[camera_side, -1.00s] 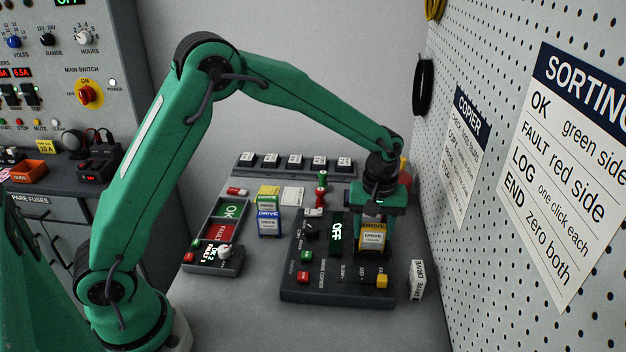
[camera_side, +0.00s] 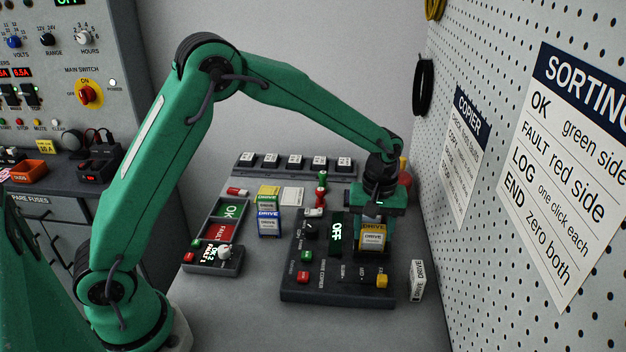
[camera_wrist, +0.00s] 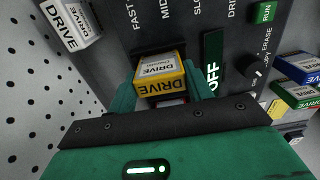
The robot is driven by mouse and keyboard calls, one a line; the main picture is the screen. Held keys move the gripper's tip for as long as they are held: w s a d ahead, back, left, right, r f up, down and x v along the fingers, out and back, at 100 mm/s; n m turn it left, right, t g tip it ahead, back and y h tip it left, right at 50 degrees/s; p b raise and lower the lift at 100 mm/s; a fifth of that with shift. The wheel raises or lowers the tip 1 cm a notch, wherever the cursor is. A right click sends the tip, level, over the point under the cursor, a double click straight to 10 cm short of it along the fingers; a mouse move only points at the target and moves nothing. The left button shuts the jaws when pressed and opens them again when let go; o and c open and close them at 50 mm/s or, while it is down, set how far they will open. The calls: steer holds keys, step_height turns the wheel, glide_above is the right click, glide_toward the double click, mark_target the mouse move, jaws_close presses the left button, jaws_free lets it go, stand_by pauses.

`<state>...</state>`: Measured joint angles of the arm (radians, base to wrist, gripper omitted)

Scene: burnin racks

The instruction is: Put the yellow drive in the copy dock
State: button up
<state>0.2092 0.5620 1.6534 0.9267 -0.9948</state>
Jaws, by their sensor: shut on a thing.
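The yellow drive (camera_side: 372,237) is upright between the fingers of my gripper (camera_side: 374,232), over the right part of the dark copier panel (camera_side: 335,294). The drive's labelled yellow end also shows in the wrist view (camera_wrist: 160,78), between my green gripper fingers (camera_wrist: 160,88). My gripper is shut on it. A dark recess edge shows just beyond the drive in the wrist view. The dock opening is mostly hidden by the drive and my fingers, so I cannot tell how deep the drive sits. The copier display (camera_side: 337,233) reads OFF.
A white drive (camera_side: 417,281) stands right of the copier, near the pegboard (camera_side: 520,190). A sorting tray (camera_side: 228,265) lies farther left. The front of the table is clear.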

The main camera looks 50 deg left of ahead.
steer(key=o, duration=1.5)
steer(key=shift+f, duration=0.1)
steer(key=shift+r, duration=0.2)
steer(key=shift+r, duration=3.3)
